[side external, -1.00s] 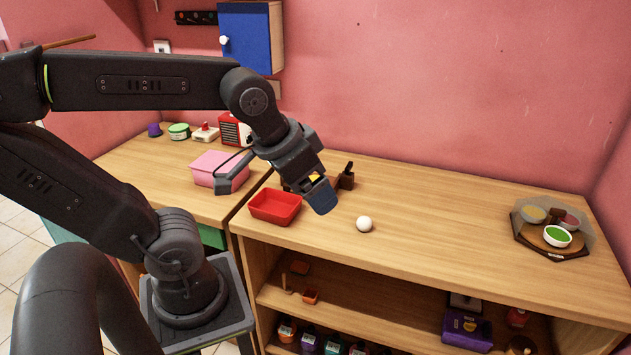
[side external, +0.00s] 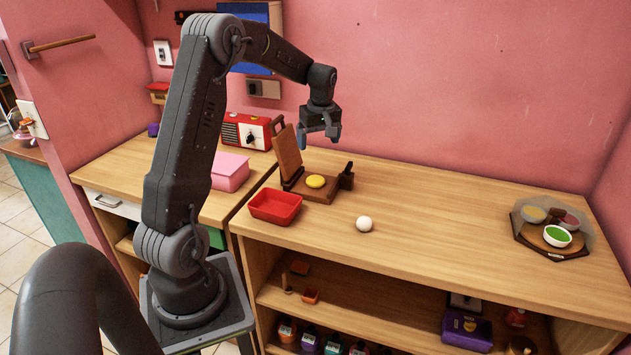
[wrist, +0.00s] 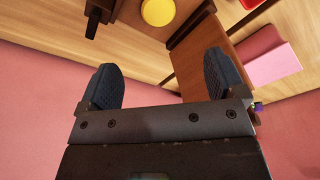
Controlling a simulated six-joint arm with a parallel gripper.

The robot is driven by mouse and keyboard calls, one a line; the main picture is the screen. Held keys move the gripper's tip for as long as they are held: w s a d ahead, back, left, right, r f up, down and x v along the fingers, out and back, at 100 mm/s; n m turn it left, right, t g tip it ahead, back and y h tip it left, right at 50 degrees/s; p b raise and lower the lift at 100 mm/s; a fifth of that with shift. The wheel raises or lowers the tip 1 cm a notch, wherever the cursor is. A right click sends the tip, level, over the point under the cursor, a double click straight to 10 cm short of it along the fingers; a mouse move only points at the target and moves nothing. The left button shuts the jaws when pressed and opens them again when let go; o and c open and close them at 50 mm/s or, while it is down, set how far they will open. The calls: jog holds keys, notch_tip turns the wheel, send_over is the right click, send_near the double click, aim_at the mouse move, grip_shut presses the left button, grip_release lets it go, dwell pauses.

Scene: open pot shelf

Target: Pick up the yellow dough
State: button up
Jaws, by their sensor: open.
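The yellow dough (side external: 315,181) is a small flat round disc on the base of an open wooden press (side external: 319,194). It also shows at the top of the wrist view (wrist: 158,12), beyond the fingertips. The press's lid (side external: 287,152) stands up at its left, and a dark handle block (side external: 346,178) is at its right. My gripper (side external: 318,140) is open and empty, in the air above and behind the dough. In the wrist view its two fingers (wrist: 165,80) are wide apart with nothing between them.
A red tray (side external: 275,218) and a white ball (side external: 364,224) are on the tabletop in front of the press. A pink box (side external: 230,171) and a red radio (side external: 246,131) stand to the left. A hexagonal tray with small bowls (side external: 551,244) is far right. The middle-right tabletop is clear.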

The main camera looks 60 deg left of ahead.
send_over(316, 179)
jog(key=d, duration=0.1)
jog(key=f, duration=0.9)
jog(key=shift+s+d, duration=0.1)
jog(key=shift+s, duration=0.2)
jog(key=f, duration=0.3)
jog(key=a+f, duration=0.1)
jog(key=shift+w+f, duration=0.2)
jog(key=shift+f, duration=0.15)
jog(key=shift+c, duration=0.2)
jog(key=c, duration=1)
jog(key=shift+o, duration=0.2)
